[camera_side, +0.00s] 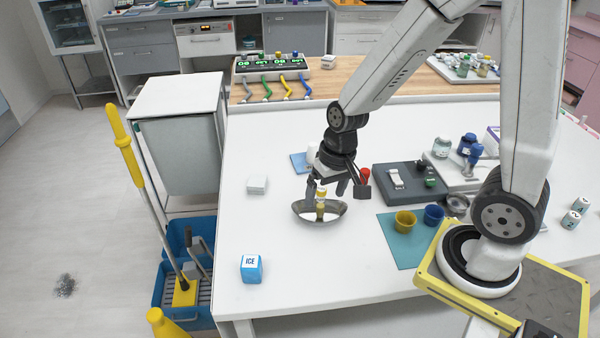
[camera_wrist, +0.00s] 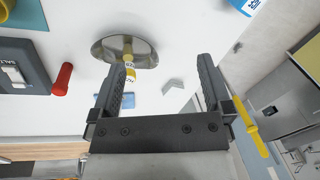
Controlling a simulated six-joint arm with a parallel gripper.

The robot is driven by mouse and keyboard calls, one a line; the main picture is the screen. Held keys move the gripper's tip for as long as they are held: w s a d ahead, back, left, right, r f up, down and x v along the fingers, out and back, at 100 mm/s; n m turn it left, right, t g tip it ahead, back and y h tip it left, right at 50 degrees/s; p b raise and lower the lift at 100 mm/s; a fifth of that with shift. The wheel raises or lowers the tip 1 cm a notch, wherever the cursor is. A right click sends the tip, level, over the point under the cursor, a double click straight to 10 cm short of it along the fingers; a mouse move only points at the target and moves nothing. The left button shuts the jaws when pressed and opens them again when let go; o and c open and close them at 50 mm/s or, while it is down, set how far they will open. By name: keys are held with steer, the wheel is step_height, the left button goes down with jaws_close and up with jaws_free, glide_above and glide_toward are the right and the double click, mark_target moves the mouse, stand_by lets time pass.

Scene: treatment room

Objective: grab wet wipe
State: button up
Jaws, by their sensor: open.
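My gripper (camera_side: 326,188) is open and hangs over the white table, close to a metal kidney dish. In the wrist view its two fingers (camera_wrist: 162,64) are spread with nothing held between them. A small white folded stack (camera_side: 257,185), which looks like a wipe, lies on the table left of the gripper. In the wrist view the stack (camera_wrist: 173,84) shows beyond and between the fingers, apart from them. A flat blue item (camera_side: 300,162) lies behind the gripper, partly hidden by it. I cannot read a label on either.
The kidney dish (camera_side: 307,217) holds a yellow-and-white vial (camera_side: 320,208). A blue ICE box (camera_side: 251,268) stands at the front left. Yellow and blue cups stand on a teal mat (camera_side: 398,252). A dark tray (camera_side: 412,172) lies to the right. The table left of the dish is mostly clear.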

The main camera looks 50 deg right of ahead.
mark_target(260, 180)
steer(key=w+d+f+m+t+y, duration=0.1)
steer(key=w+f+m+y, duration=0.1)
steer(key=w+m, duration=0.3)
steer(key=w+d+f+m+t+y, duration=0.1)
steer(key=w+f+m+t+y, duration=0.1)
steer(key=w+f+m, duration=0.2)
steer(key=w+d+f+m+t+y, duration=0.1)
steer(key=w+f+m+t+y, duration=0.1)
steer(key=w+m, duration=0.6)
steer(key=shift+d+f+m+y, duration=0.2)
steer(key=shift+f+m+y, duration=0.1)
steer(key=shift+f+m, duration=0.15)
steer(key=shift+d+f+m+y, duration=0.2)
steer(key=shift+f+m+y, duration=0.1)
steer(key=shift+f+m, duration=0.15)
steer(key=w+d+f+m+t, duration=0.1)
steer(key=d+m, duration=0.1)
steer(key=w+d+f+m+t+h, duration=0.1)
steer(key=w+d+m+t, duration=0.1)
steer(key=w+d+f+m+t, duration=0.1)
steer(key=d+m+t, duration=0.1)
steer(key=d, duration=0.1)
steer(key=shift+w+f+m, duration=0.3)
steer(key=shift+w, duration=0.1)
steer(key=shift+x, duration=1.4)
steer(key=shift+x, duration=2.55)
steer(key=shift+d+f, duration=0.1)
steer(key=shift+f, duration=0.05)
